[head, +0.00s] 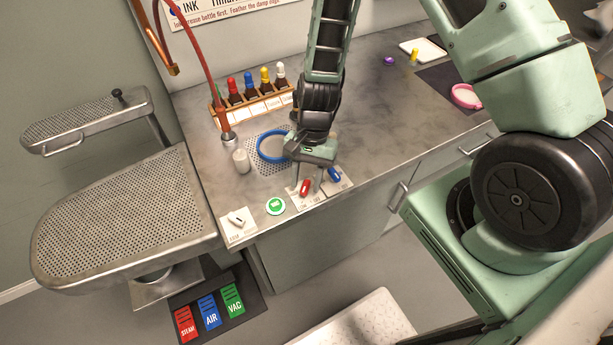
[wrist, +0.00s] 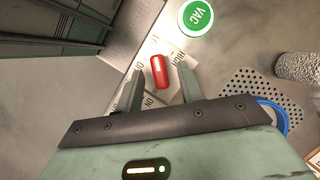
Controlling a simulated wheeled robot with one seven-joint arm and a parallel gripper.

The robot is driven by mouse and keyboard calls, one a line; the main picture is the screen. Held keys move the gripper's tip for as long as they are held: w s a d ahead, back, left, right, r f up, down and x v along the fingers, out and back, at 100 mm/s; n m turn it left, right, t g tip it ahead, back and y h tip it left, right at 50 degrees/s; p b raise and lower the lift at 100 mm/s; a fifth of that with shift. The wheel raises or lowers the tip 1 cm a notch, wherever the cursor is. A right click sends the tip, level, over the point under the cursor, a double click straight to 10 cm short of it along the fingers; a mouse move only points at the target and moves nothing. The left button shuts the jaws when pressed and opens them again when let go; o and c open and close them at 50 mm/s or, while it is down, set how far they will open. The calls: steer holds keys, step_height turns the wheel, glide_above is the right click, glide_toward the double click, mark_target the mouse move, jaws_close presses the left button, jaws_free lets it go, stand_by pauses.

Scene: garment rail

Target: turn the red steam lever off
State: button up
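The red steam lever (head: 305,187) sits on a white label plate near the front edge of the counter. In the wrist view the red lever (wrist: 158,72) lies just beyond and between the two fingertips. My gripper (head: 303,176) points down at the lever from above. In the wrist view my gripper (wrist: 157,86) has its two fingers spread apart with nothing between them but the lever ahead. I cannot tell whether a finger touches it. Print shows on the plate around the lever, partly hidden by the fingers.
A blue lever (head: 334,174) stands close to the right of the red one. A green VAC button (head: 275,206) and a white switch (head: 237,219) are to the left. A blue ring (head: 273,146) and a rack of bottles (head: 252,104) stand behind.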

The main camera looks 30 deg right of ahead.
jaws_close()
steer(key=shift+n, duration=0.3)
steer(key=n, duration=0.2)
steer(key=n+g+h, duration=0.1)
steer(key=n, duration=0.1)
steer(key=shift+w+a+h, duration=0.15)
steer(key=shift+a+h, duration=0.05)
steer(key=shift+h, duration=0.1)
steer(key=shift+a+n+h, duration=0.15)
steer(key=shift+n+h, duration=0.65)
steer(key=shift+n, duration=1.3)
jaws_free()
